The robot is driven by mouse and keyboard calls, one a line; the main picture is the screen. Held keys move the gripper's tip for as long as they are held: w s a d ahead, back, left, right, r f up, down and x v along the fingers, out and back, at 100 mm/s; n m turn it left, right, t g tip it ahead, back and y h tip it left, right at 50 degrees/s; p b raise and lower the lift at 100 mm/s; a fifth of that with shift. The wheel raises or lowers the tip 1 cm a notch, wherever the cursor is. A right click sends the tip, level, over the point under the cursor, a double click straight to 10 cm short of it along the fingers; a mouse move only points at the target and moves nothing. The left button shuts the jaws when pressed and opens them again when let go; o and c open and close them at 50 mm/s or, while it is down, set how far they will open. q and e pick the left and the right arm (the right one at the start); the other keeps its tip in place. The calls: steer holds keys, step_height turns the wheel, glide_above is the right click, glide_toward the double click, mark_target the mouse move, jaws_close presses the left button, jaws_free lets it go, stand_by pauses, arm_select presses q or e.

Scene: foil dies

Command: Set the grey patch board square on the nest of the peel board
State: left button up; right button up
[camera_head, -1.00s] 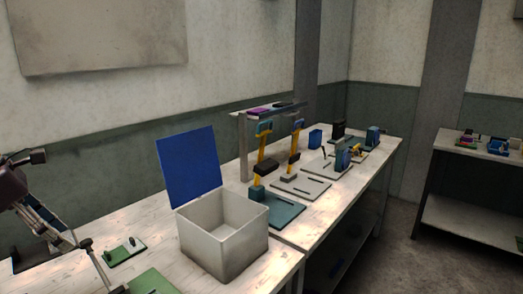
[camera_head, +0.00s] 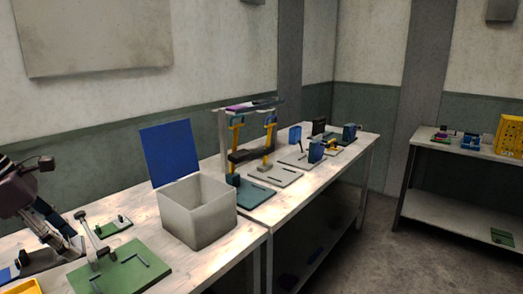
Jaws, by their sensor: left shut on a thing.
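My left gripper (camera_head: 74,245) is at the left edge, low over the near bench. A smaller green board (camera_head: 113,228) with a pale part lies behind. Which board is the peel board, and where its nest is, I cannot tell. My right gripper is not in view.
An open pale box (camera_head: 198,222) with a raised blue lid (camera_head: 170,152) stands right of the boards. Beyond it are a teal board (camera_head: 250,194), a grey board (camera_head: 278,177) and yellow-handled devices under a shelf. Another bench (camera_head: 455,147) stands at the right.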

arm_select(q)
steer(key=shift+w+d+f+m+g, duration=0.2)
steer(key=shift+d+f+m, duration=0.25)
steer(key=shift+f+m, duration=0.05)
steer(key=shift+w+d+f+m+g, duration=0.15)
steer(key=shift+d+f+m+g, duration=0.05)
steer(key=shift+d+f+m, duration=0.25)
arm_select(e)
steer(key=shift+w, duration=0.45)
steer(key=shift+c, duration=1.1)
arm_select(q)
steer(key=s+d+f+m+g+y, duration=0.1)
steer(key=s+d+f+m+g, duration=0.2)
steer(key=s+d+f+m, duration=0.4)
steer(key=s+d+f+m+g+y, duration=0.2)
steer(key=s+d+f+m, duration=0.5)
steer(key=d+m, duration=0.4)
steer(key=s+m+g, duration=0.1)
steer(key=m, duration=0.4)
steer(key=shift+s+d+f+m+y, duration=0.2)
steer(key=shift+s+d+m+y, duration=0.1)
steer(key=shift+d+m, duration=0.1)
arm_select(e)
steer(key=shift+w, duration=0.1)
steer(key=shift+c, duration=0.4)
